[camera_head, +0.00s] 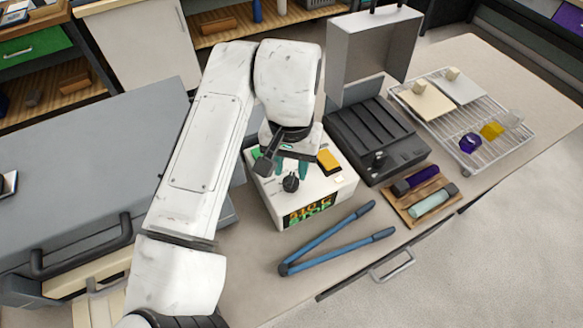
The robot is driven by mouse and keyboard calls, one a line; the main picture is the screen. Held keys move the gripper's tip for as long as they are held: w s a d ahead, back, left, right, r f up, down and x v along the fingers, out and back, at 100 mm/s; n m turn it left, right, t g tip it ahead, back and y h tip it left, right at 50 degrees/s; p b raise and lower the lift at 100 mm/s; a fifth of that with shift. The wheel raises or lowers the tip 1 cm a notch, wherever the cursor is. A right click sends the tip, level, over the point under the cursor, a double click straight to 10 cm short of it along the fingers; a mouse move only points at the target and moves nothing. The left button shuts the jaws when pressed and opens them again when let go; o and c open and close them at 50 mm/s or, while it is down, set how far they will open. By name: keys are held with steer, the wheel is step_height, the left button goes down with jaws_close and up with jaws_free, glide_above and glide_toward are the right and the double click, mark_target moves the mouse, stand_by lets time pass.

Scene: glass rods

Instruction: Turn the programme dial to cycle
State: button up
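A white control box (324,193) stands on the bench in the middle. It has a round black dial (290,182) with a raised grip on top, an orange-and-green lit display (307,214) in front, a yellow-orange key (328,160) at right and a green patch at left. Its markings are too small to read. My gripper (290,168) points down over the box, just behind the dial. Its two teal fingertips are apart with nothing seen between them. I cannot tell whether they touch the box. My arm hides the box's back.
Right of the box is a dark slotted unit (370,135) with a knob (378,161) and a raised grey lid (370,50). Blue tongs (325,240) lie in front. A wooden tray (412,203) holds two rods. A wire rack (480,150) holds tiles and glass pieces.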

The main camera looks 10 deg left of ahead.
mark_target(291, 181)
steer(key=shift+f, duration=1.35)
steer(key=shift+c, duration=0.2)
jaws_close()
